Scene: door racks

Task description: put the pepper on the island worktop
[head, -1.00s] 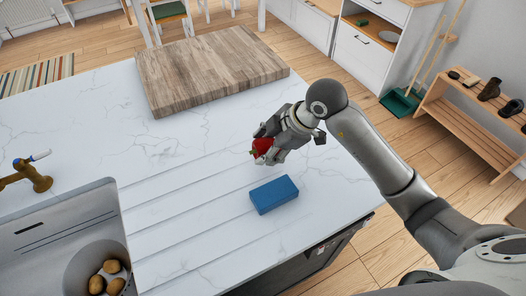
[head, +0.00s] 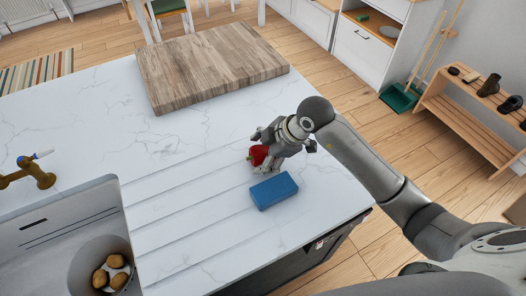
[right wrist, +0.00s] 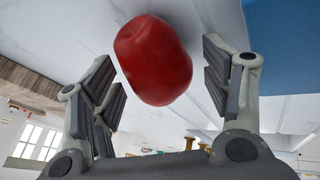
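The red pepper (head: 257,155) is at the white marble island worktop (head: 190,142), just behind the blue block, and appears to rest on the surface. My right gripper (head: 262,164) is around the pepper from the right, low over the worktop. In the right wrist view the pepper (right wrist: 153,60) sits between the two spread fingers (right wrist: 163,85), with visible gaps on both sides, so the gripper is open and not clamped on it. Part of the pepper is hidden by the fingers in the head view. My left gripper is not in view.
A blue block (head: 274,190) lies close in front of my right gripper. A wooden board (head: 210,65) lies at the back of the worktop. A sink (head: 60,235) with a bowl of potatoes (head: 111,273) is at the left, beside a brass tap (head: 35,175). The worktop's middle is clear.

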